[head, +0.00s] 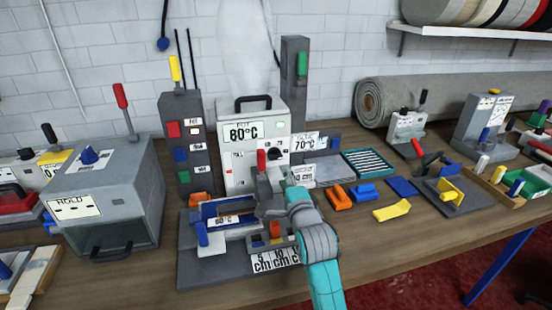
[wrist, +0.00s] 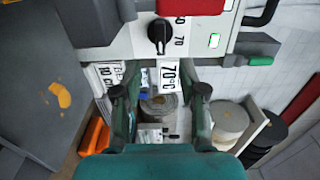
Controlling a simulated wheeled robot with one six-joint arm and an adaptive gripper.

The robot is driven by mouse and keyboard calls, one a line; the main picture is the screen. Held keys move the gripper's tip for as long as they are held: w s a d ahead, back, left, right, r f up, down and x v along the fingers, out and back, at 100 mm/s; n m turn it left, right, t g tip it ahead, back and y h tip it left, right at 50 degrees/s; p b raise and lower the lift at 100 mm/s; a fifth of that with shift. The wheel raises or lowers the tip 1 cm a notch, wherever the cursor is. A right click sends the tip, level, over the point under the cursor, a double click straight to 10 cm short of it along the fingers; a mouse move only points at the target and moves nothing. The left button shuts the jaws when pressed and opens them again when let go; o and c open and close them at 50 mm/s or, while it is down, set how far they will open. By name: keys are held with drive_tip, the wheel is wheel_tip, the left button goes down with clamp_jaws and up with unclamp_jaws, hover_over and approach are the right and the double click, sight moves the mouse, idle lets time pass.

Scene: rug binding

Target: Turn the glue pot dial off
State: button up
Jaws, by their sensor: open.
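The glue pot (head: 240,107) is a pale box with a black top handle and an "80°C" label, standing at the back middle of the bench. In the head view the dial (head: 275,153) sits low on the pot's front, just above my gripper (head: 274,185). In the wrist view my gripper (wrist: 160,92) is open and empty, its fingers apart below the dial and not around it.
A red lever (head: 262,160) is close beside the dial. A grey post with coloured switches (head: 182,140) stands left, and a "70°C" sign (head: 304,143) right. A jig with blue parts (head: 225,215) lies in front.

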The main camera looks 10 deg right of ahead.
sight(276, 159)
drive_tip(key=w, duration=0.9)
drive_tip(key=shift+w, duration=0.2)
clamp_jaws()
